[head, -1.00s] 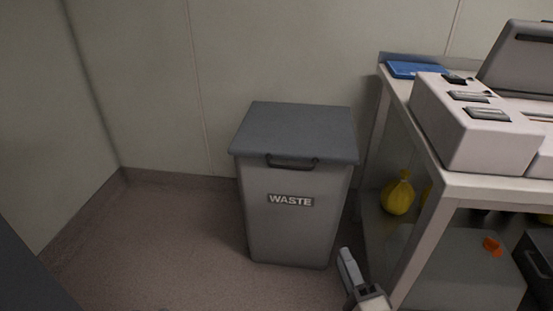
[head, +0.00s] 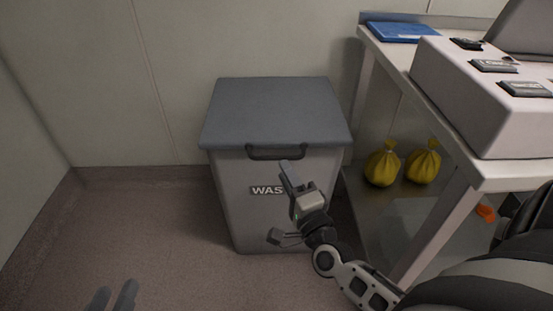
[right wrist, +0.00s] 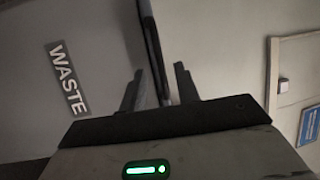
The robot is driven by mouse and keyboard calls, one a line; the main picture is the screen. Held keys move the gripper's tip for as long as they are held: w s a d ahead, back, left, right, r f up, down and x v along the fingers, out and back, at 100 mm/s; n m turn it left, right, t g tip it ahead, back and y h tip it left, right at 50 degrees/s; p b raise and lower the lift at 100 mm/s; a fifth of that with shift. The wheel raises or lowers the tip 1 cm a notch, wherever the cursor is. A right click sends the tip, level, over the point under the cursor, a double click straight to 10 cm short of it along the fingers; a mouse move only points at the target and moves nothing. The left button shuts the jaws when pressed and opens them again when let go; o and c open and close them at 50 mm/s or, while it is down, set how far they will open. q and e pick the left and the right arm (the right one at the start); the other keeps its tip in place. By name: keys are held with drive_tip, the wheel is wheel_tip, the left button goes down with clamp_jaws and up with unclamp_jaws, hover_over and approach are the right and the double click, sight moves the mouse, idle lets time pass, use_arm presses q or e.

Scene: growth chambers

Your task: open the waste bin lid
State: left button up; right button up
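The waste bin (head: 235,190) is a grey box with a darker grey lid (head: 275,110), which lies flat and closed on it. A dark bar handle (head: 277,152) is on the lid's front edge. My right gripper (head: 284,172) is in front of the bin, just below the handle, and covers part of the WASTE label. In the right wrist view its fingers (right wrist: 158,88) are apart, with a dark bar or edge running between them; I cannot tell whether they touch it. My left gripper (head: 113,295) shows only two separated fingertips at the bottom left, empty.
A bench (head: 455,200) stands close on the bin's right, with a grey machine (head: 480,100) and a blue item (head: 402,32) on top. Two yellow bags (head: 382,165) sit on its lower shelf. The wall is behind the bin; the floor to the left is clear.

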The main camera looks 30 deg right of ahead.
sight(277, 158)
drive_tip(key=x, duration=0.5)
drive_tip(key=shift+w, duration=0.35)
clamp_jaws()
